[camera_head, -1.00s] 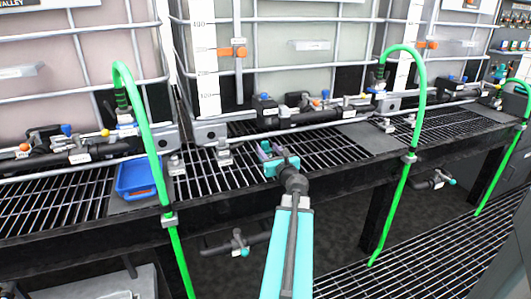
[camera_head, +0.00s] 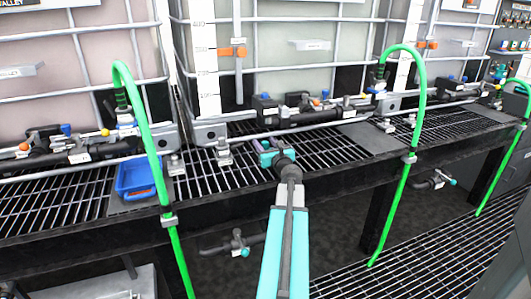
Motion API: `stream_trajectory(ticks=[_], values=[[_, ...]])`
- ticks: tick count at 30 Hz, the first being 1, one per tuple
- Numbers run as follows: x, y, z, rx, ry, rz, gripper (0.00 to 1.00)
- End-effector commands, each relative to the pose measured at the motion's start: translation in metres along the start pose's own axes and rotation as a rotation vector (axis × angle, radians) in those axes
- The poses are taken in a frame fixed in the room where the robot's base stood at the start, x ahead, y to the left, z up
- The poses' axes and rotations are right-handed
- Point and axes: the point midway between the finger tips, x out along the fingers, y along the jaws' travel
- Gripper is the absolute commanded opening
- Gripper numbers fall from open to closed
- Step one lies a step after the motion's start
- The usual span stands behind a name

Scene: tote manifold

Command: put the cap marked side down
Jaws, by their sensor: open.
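My gripper (camera_head: 268,151) is at the end of my teal and grey arm, over the grated shelf (camera_head: 325,153) in front of the middle tank. Its teal jaws are open and point away from me, toward the pipes. A small purplish patch shows by the fingers; it is too small to tell whether it is part of my gripper or a separate thing. I cannot make out a cap for certain, or which way its marked side faces. My gripper and wrist hide part of the grating.
A blue tray (camera_head: 128,191) sits on the shelf at left. Green hoses (camera_head: 146,130) arch over the shelf's front edge. Black pipes with valves (camera_head: 310,117) run along the back, below caged tanks.

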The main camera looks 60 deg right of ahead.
Motion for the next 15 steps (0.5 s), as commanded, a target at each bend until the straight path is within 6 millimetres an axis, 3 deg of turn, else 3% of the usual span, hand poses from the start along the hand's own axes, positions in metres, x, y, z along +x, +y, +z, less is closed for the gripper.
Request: stream_trajectory(ticks=[11, 15], values=[[-0.0003, -0.0002, 0.0000, 0.000, 0.000, 0.000, 0.45], [-0.0004, -0.0003, -0.0001, 0.000, 0.000, 0.000, 0.25]])
